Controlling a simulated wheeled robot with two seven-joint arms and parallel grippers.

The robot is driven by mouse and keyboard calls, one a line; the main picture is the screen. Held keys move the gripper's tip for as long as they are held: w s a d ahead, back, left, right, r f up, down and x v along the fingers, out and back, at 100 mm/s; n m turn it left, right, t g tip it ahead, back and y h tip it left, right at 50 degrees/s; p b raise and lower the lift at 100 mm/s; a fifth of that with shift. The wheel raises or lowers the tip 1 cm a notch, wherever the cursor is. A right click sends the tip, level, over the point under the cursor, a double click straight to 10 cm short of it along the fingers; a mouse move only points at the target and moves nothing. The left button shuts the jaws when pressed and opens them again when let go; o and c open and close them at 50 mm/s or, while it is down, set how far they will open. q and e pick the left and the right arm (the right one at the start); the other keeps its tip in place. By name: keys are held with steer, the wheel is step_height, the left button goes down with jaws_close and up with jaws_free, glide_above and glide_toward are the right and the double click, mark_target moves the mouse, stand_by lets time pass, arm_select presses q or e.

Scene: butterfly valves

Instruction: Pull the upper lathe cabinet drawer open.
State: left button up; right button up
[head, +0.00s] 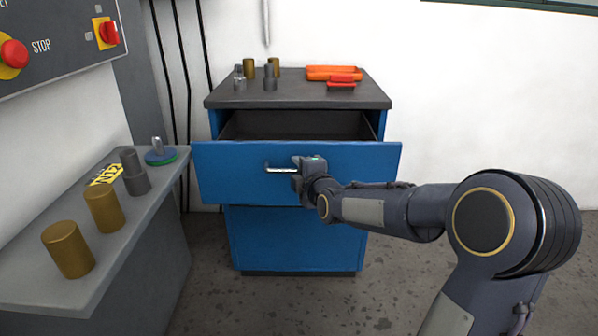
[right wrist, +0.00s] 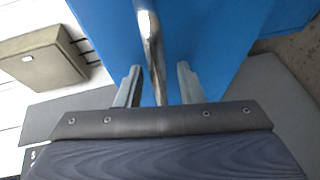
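The blue upper drawer (head: 228,176) of the lathe cabinet (head: 294,240) stands pulled out, with its dark inside showing behind the front panel. Its silver bar handle (head: 279,169) is on the drawer front; the handle also shows in the right wrist view (right wrist: 151,45). My right gripper (head: 298,171) is at the right end of the handle, hiding that part. In the right wrist view its two fingers (right wrist: 161,85) are apart. My left gripper is not in view.
Metal cylinders (head: 270,78) and orange trays (head: 334,73) stand on the cabinet top. A grey shelf (head: 135,219) at left holds brass cylinders (head: 68,250) and a green-rimmed disc (head: 160,153). Floor to the right is clear.

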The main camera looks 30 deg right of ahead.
steer(key=p+v, duration=0.2)
steer(key=v, duration=0.5)
steer(key=shift+s, duration=0.4)
steer(key=shift+r, duration=0.1)
steer(key=s+a+f+m+g+y, duration=0.25)
steer(key=s+a+m, duration=0.3)
steer(key=s, duration=0.35)
steer(key=s+a+f+m+g+y, duration=0.2)
steer(key=s+a+f+m+g, duration=0.3)
steer(key=s, duration=0.4)
steer(key=s+a+f+m+g+y, duration=0.2)
steer(key=s+a+m+g, duration=0.15)
steer(key=s+m, duration=0.5)
step_height(320, 180, up, 26)
steer(key=n+p, duration=0.2)
steer(key=p, duration=2.4)
steer(key=shift+s+a+t+p, duration=0.35)
steer(key=shift+a+t, duration=0.05)
steer(key=shift+a, duration=0.05)
steer(key=shift+r, duration=0.1)
